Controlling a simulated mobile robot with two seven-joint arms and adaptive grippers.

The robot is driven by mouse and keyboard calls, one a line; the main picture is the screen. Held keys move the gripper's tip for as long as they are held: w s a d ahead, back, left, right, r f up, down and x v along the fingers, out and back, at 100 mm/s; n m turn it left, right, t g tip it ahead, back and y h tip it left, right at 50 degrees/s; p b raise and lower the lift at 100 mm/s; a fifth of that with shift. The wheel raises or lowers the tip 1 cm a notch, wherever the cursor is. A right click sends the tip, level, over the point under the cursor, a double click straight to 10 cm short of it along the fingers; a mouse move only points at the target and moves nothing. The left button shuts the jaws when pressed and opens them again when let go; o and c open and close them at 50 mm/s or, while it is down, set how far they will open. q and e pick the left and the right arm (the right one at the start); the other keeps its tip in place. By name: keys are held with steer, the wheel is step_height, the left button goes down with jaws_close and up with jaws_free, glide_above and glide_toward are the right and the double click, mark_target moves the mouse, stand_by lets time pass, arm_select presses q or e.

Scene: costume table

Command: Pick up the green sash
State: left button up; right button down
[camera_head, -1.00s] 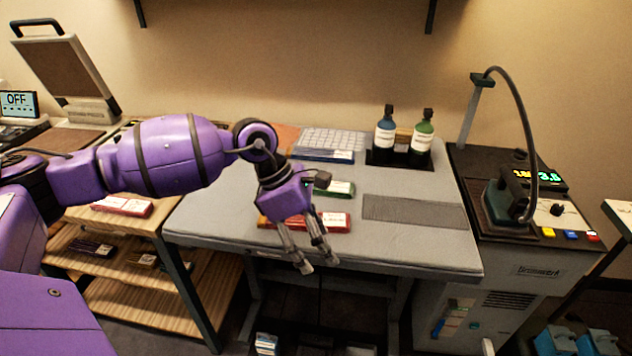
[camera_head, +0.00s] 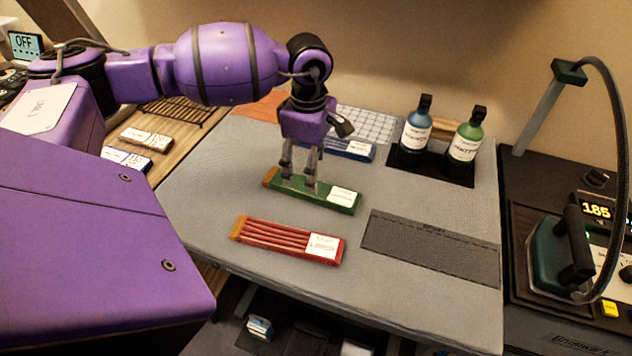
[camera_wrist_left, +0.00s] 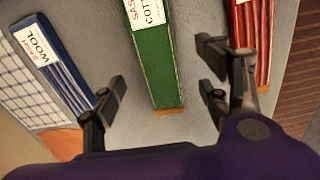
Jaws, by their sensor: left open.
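The green sash (camera_head: 322,196), a flat folded strip with a white label, lies on the grey table mat. It also shows in the left wrist view (camera_wrist_left: 152,62), label end away from me. My left gripper (camera_head: 301,184) points down over its left part, fingers apart. In the left wrist view, the left gripper (camera_wrist_left: 160,88) has one finger left of the sash and two right of it, with the sash between them and gaps on both sides. Whether the fingertips touch the mat, I cannot tell. My right gripper is not in view.
A red sash (camera_head: 278,240) lies in front of the green one, and a blue sash (camera_head: 358,151) behind it. Blue (camera_head: 415,127) and green (camera_head: 465,138) bottles stand at the back right. A dark grey patch (camera_head: 425,243) lies flat at right. An iron (camera_head: 562,250) stands beyond the table.

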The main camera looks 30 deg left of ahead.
arm_select(q)
steer(key=shift+s+f, duration=0.15)
steer(key=shift+f, duration=0.25)
steer(key=f, duration=0.3)
steer(key=f+p, duration=0.1)
steer(key=f, duration=0.1)
steer(key=shift+w+f, duration=0.2)
steer(key=shift+w, duration=0.1)
steer(key=c, duration=1.3)
